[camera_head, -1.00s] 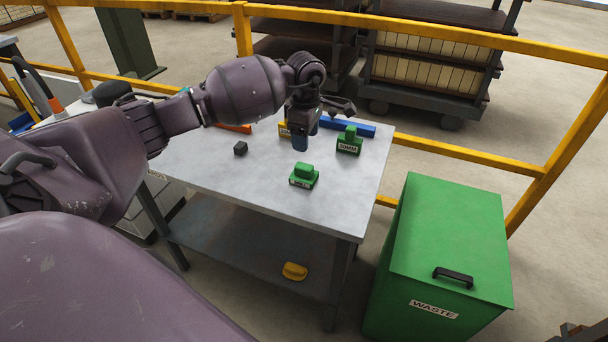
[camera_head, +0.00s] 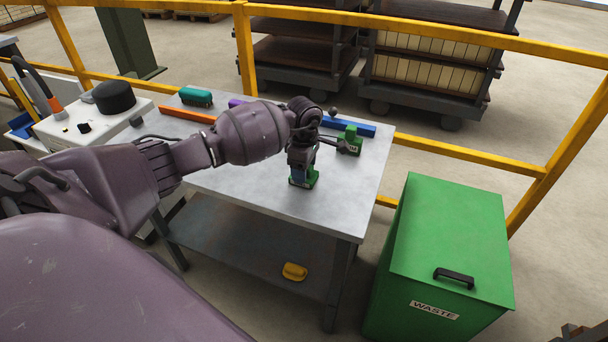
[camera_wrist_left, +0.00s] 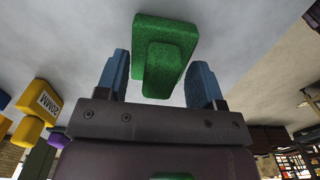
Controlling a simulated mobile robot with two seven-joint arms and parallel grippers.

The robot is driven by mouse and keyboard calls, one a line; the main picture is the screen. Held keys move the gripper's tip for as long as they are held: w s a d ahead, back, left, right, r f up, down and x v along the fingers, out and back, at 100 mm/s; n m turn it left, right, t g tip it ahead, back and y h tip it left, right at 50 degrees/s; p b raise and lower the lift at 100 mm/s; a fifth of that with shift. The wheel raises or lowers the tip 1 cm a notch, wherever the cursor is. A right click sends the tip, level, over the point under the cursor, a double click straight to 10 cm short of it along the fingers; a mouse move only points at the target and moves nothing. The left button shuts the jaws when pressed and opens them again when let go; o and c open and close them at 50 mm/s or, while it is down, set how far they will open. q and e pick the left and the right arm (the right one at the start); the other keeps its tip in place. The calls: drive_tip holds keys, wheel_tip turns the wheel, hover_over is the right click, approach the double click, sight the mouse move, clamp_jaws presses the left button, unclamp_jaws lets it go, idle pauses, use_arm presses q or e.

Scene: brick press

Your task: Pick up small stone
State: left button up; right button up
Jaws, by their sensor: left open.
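A green block with a raised grip (camera_head: 314,178) stands on the grey table, partly hidden by my left gripper in the head view. The left wrist view shows the green block (camera_wrist_left: 163,60) between the two blue fingers, with gaps on both sides. My left gripper (camera_head: 302,176) is open, pointing down over this block. I cannot tell from looks alone which one is the small stone. My right gripper is not in view.
The table (camera_head: 340,200) is clear in front and to the right. A yellow block (camera_head: 295,271) is on the lower shelf. A green waste bin (camera_head: 440,240) stands right.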

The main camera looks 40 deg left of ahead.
use_arm(q)
clamp_jaws()
wheel_tip(320, 180, up, 20)
drive_tip(key=p, duration=0.1)
idle(0.8)
